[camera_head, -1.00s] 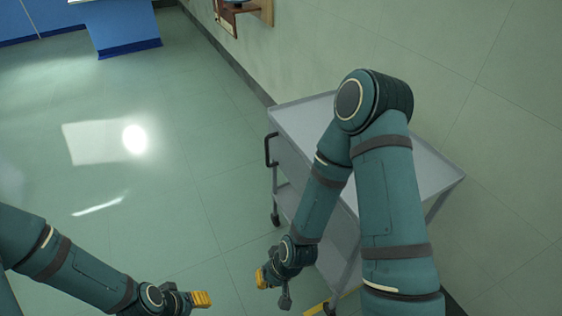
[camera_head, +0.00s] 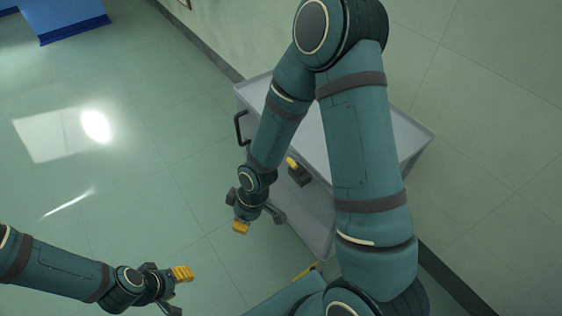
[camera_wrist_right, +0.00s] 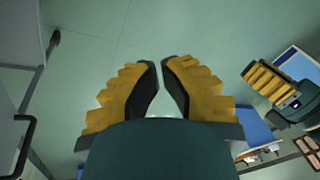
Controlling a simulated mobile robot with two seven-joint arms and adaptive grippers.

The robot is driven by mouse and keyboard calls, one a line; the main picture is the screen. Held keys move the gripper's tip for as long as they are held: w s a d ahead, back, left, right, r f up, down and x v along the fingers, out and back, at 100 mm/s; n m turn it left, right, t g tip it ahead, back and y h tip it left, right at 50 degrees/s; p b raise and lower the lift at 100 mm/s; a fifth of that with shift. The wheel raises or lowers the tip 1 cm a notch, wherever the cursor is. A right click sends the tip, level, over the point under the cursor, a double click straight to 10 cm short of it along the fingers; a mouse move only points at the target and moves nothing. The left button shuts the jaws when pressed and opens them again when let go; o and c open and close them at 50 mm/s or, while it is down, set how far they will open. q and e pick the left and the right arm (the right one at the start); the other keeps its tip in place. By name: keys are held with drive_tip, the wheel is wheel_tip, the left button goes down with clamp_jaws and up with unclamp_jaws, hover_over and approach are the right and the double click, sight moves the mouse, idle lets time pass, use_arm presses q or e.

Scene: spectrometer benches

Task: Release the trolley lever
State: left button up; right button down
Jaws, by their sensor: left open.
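The grey trolley (camera_head: 410,130) stands by the wall in the head view, with a black handle (camera_head: 240,128) on its left end. The handle also shows at the left of the right wrist view (camera_wrist_right: 22,148). A small yellow-tipped dark part (camera_head: 298,171) shows at the trolley's side behind my right arm; I cannot tell whether it is the lever. My right gripper (camera_head: 240,226) hangs left of the trolley, below the handle and apart from it. In its wrist view the fingers are slightly apart with nothing between. My left gripper (camera_head: 178,282) is open and empty over the floor at lower left.
My right arm hides much of the trolley's top and side. A yellow strip (camera_head: 304,271) shows near the trolley's front foot. The wall (camera_head: 480,110) is close behind the trolley. The green floor (camera_head: 130,170) to the left is clear.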

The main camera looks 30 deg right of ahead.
sight(296, 166)
use_arm(q)
wheel_tip(296, 166, up, 4)
drive_tip(key=p, duration=0.2)
drive_tip(key=shift+s+f+p, duration=0.15)
drive_tip(key=shift+f+p, duration=0.1)
drive_tip(key=shift+p, duration=0.1)
use_arm(e)
drive_tip(key=w+d+r+n+h, duration=0.2)
drive_tip(key=w+d+r+n, duration=0.1)
drive_tip(key=d+r+n, duration=0.2)
drive_tip(key=w+d+r+n+h, duration=0.3)
drive_tip(key=d+r+n, duration=0.2)
drive_tip(key=r, duration=0.4)
drive_tip(key=shift+r+n+h, duration=0.25)
drive_tip(key=shift+n+h, duration=0.05)
drive_tip(key=shift+n, duration=0.3)
drive_tip(key=shift+s+d, duration=0.1)
use_arm(q)
drive_tip(key=shift+f+b, duration=1.3)
drive_tip(key=shift+b, duration=0.05)
use_arm(e)
drive_tip(key=d+f, duration=0.5)
drive_tip(key=f, duration=0.3)
drive_tip(key=shift+w+d, duration=0.15)
drive_tip(key=shift+w, duration=0.1)
use_arm(q)
drive_tip(key=shift+r, duration=0.15)
use_arm(e)
drive_tip(key=shift+r, duration=0.1)
